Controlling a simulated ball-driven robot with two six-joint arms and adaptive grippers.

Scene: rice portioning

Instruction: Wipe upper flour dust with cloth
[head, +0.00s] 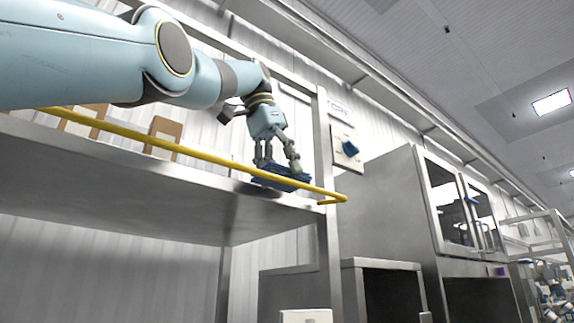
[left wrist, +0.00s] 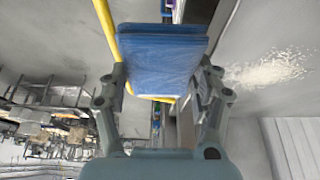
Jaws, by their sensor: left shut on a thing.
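A blue cloth (left wrist: 160,60) is held between the fingers of my left gripper (left wrist: 160,88) in the left wrist view. In the head view, my left gripper (head: 277,160) is over the right end of the upper metal shelf (head: 190,188), shut on the blue cloth (head: 280,179), which sits at the shelf surface behind the yellow rail. I cannot tell if the cloth touches the shelf. A patch of pale flour dust (left wrist: 268,70) lies on the grey surface to the right of the cloth in the left wrist view. The dust is not visible in the head view. My right gripper is not in view.
A yellow rail (head: 200,154) runs along the shelf's front edge. Brown-and-white items (head: 163,137) stand on the shelf at left. A metal post (head: 325,200) stands at the shelf's right end, with a wall switch box (head: 346,146) beyond it. Steel cabinets (head: 385,208) stand to the right.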

